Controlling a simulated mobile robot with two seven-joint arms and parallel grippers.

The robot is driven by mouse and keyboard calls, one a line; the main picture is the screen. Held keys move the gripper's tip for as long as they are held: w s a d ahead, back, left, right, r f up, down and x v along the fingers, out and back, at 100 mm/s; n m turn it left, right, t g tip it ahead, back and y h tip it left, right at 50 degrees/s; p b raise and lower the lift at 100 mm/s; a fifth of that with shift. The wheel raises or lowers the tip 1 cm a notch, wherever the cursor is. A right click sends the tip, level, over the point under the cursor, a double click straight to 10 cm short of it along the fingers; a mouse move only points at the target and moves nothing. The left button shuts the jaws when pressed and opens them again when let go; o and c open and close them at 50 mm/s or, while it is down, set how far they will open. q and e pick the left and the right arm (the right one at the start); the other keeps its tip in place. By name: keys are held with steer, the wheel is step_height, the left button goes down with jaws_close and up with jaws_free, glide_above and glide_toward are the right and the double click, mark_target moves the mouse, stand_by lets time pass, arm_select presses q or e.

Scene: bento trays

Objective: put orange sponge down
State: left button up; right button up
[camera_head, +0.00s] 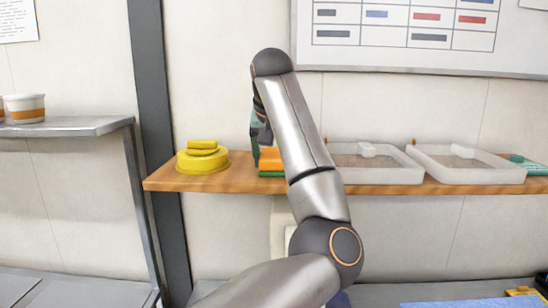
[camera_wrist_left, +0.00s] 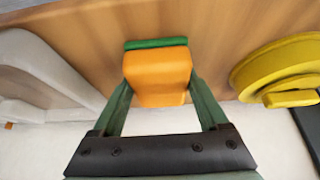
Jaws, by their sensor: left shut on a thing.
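The orange sponge (camera_head: 269,160) with a green layer is at the wooden shelf (camera_head: 230,184), in the middle of the head view. It also shows in the left wrist view (camera_wrist_left: 158,78), between the two green fingers of my left gripper (camera_wrist_left: 160,88). The left gripper is shut on the sponge. In the head view my left arm hides part of the sponge and most of the gripper (camera_head: 257,145). The green layer is at the bottom, close to the shelf top; I cannot tell if it touches. My right gripper is not in view.
A yellow round object (camera_head: 203,161) with a yellow block on top stands left of the sponge. Two white trays (camera_head: 375,176) (camera_head: 480,177) stand to the right. A teal item (camera_head: 528,165) is at the far right. A grey shelf (camera_head: 70,127) is at the left.

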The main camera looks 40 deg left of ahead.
arm_select(q)
steer(key=o, duration=1)
steer(key=shift+s+f, duration=0.1)
steer(key=shift+f, duration=0.1)
steer(key=shift+o, duration=0.4)
steer(key=shift+d, duration=0.15)
steer(key=shift+r, duration=0.35)
steer(key=v, duration=1.2)
